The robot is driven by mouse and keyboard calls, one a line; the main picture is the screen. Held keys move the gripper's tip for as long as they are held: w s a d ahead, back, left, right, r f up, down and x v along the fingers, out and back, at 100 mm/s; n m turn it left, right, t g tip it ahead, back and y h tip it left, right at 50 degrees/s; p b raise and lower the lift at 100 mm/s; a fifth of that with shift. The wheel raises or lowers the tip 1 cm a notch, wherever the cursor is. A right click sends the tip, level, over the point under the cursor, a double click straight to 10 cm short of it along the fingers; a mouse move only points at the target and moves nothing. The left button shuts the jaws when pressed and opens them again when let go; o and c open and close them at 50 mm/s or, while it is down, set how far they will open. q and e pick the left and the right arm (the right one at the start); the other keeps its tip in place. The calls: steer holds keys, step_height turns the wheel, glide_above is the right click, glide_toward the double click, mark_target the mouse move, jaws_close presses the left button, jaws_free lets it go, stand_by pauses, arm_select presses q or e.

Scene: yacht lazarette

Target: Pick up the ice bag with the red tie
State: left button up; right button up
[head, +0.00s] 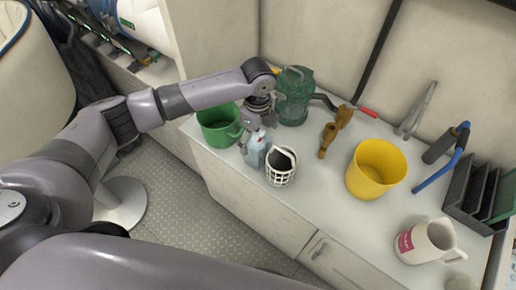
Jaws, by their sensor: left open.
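A pale bluish, translucent item (256,154) stands near the front edge of the white counter, beside a white lattice basket. It may be the ice bag, but it is too small to be sure, and I see no red tie on it. My left gripper (255,132) is open and points down right at its top. Whether its fingers are around the item or only behind it, I cannot tell. My right gripper is out of view.
Close around the left gripper are a green bucket (216,132), a green translucent jug (294,98) and the lattice basket (281,173). Further right are a yellow bucket (372,173) and a white pitcher (420,243). The counter (325,205) is bare at its front middle.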

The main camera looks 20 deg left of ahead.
mark_target(258, 144)
arm_select(q)
step_height(258, 144, down, 4)
steer(key=shift+f, duration=0.1)
steer(key=shift+c, duration=0.4)
steer(key=c, duration=1.5)
